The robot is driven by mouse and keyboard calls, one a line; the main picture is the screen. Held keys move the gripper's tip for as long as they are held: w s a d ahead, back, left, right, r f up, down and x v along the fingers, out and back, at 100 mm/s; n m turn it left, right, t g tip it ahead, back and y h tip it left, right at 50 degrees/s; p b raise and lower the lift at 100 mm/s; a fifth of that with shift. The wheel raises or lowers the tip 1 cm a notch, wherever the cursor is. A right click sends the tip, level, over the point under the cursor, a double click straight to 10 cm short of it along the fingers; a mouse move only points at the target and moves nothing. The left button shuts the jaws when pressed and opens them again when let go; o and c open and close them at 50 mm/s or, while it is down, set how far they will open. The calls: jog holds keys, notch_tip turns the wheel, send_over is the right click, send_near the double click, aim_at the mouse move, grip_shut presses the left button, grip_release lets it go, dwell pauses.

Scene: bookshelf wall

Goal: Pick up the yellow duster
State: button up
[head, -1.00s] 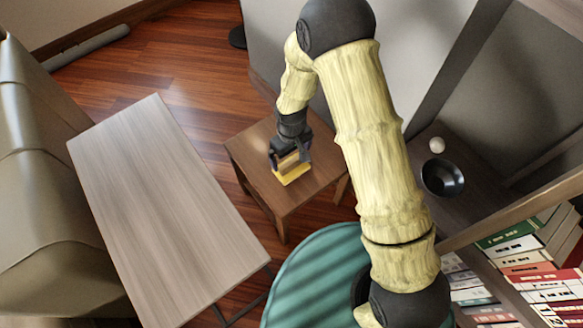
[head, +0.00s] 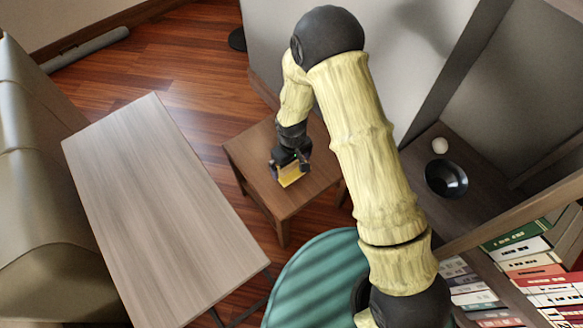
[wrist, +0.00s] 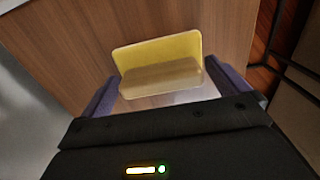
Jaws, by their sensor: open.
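The yellow duster (head: 291,175) is on the small brown side table (head: 312,193), with a yellow face and a tan-brown block. In the wrist view the duster (wrist: 160,62) lies ahead of my gripper (wrist: 176,92), its lower part between the two fingers. My gripper (head: 290,166) also shows in the head view, directly over the duster and hiding part of it. The fingers are open, one on each side of the block. I cannot tell whether they touch it.
A long grey-brown table (head: 160,200) stands to the left, beside a beige sofa (head: 40,215). A teal striped round seat (head: 315,280) is in front. At right, a shelf holds a black bowl (head: 446,179), a white ball (head: 440,145) and several books (head: 530,262).

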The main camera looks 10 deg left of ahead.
jog(key=c, duration=0.9)
notch_tip(320, 180, up, 10)
jog(key=p, duration=0.3)
